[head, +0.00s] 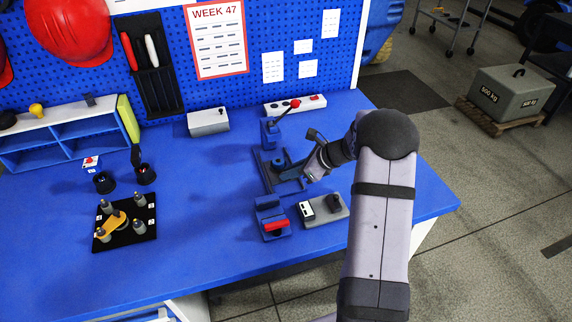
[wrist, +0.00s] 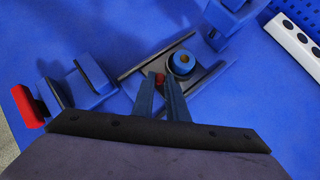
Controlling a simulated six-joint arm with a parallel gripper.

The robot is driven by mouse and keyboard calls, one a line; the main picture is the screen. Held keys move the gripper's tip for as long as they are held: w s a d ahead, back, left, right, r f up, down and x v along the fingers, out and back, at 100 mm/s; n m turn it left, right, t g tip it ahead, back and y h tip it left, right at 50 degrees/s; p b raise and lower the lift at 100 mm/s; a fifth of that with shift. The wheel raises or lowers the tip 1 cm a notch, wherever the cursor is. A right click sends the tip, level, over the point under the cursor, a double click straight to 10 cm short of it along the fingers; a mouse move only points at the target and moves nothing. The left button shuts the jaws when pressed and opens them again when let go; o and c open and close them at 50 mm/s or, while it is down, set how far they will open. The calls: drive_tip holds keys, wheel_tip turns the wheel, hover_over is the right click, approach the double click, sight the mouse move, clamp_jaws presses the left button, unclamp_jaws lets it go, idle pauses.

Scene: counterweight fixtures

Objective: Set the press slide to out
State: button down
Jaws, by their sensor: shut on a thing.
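The blue press (head: 270,132) stands near the back of the bench, with a red-knobbed lever. Dark rails (head: 268,180) run from its foot toward the bench's front; the wrist view shows them too (wrist: 146,67). The fingers hide most of this part. In the head view my gripper (head: 305,168) comes in from the right.
A blue clamp with a red handle (head: 275,225) and a grey plate with a switch box (head: 325,210) stand in front of the rails. A white button strip (head: 296,105) lies behind. A black board with pegs (head: 125,230) is at left. Bare bench lies between.

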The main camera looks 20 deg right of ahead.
drive_tip(key=shift+s+f+b, duration=0.1)
drive_tip(key=shift+s+b, duration=0.2)
drive_tip(key=shift+s, duration=1.9)
drive_tip(key=c, duration=1.8)
unclamp_jaws()
drive_tip(key=shift+o, duration=0.2)
drive_tip(key=shift+s+d+r, duration=0.15)
drive_tip(key=shift+d+r, duration=0.05)
drive_tip(key=shift+r, duration=0.1)
drive_tip(key=shift+b+v, duration=0.3)
drive_tip(key=shift+v, duration=3)
drive_tip(key=shift+s+a, duration=0.1)
